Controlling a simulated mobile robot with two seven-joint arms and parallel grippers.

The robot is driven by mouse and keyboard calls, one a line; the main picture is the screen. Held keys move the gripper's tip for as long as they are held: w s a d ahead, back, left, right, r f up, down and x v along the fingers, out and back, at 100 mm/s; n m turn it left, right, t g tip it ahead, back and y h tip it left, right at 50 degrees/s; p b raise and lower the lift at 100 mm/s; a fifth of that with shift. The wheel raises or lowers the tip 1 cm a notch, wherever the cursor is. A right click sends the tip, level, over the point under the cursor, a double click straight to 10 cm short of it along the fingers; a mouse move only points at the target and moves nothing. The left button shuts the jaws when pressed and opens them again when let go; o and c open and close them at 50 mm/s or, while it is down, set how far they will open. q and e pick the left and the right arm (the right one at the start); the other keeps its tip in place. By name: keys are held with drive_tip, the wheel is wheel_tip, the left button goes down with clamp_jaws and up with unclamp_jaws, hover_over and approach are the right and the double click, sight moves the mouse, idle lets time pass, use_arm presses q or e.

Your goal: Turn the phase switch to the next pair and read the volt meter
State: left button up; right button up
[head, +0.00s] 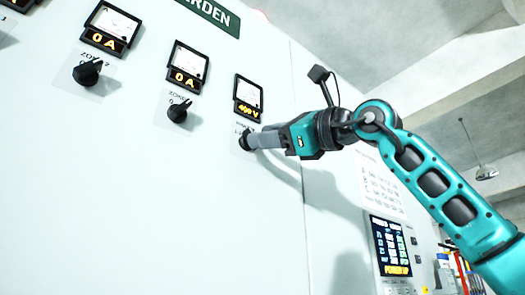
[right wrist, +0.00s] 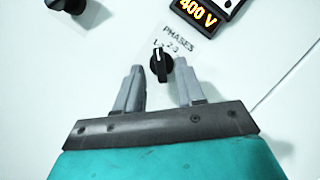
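The phase switch (right wrist: 160,66) is a small black knob on the pale panel, under a printed PHASES label with numbers. Its pointer appears to face up toward the numbers; I cannot tell for certain which one it marks. My right gripper (right wrist: 158,72) is open, with one finger on each side of the knob and gaps visible; in the head view the gripper (head: 246,139) hides the switch. The volt meter (head: 248,97) stands just above the switch and its orange display reads 400 V; the display also shows in the right wrist view (right wrist: 198,12). My left gripper is out of view.
Two more meters (head: 188,66) (head: 111,27) reading 0 A stand to the left, with black zone knobs (head: 179,111) (head: 88,72) below them. A lit screen (head: 391,247) is at lower right. The lower left panel is bare.

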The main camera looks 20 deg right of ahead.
drive_tip(key=shift+x, duration=0.8)
drive_tip(key=shift+c, duration=0.4)
clamp_jaws()
